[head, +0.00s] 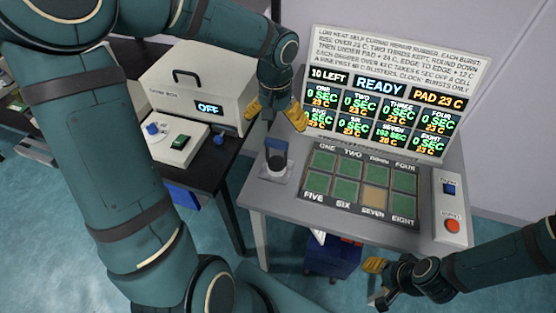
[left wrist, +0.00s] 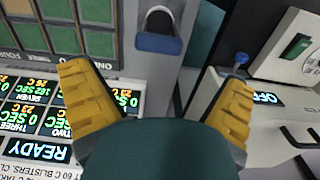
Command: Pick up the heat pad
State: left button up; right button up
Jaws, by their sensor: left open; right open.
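What looks like the heat pad (head: 276,146), a dark piece with a blue top, stands on a pale holder (head: 275,175) at the left edge of the grey table. It also shows in the left wrist view (left wrist: 158,43), at the top middle, beyond the fingertips. My left gripper (head: 274,114) is open and empty above and behind the pad, its yellow fingers apart. In the left wrist view the open fingers (left wrist: 157,80) frame the pad without touching it. My right gripper (head: 374,283) is open and empty, low at the right, in front of the table.
A tray of green squares (head: 346,164), one tan, lies right of the pad. A display board (head: 385,100) stands behind it. A button box (head: 450,205) sits at the right edge. A pale instrument (head: 200,85) reading OFF stands on the left table.

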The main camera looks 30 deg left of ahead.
aim_at(277, 141)
pick_arm(q)
notch_tip(277, 141, down, 4)
jog(key=shift+w+f+b, duration=0.1)
jog(key=shift+b, duration=0.3)
jog(key=shift+f+b, duration=0.9)
jog(key=shift+f, duration=1.9)
jog(key=shift+r, duration=0.15)
jog(key=c, duration=1.3)
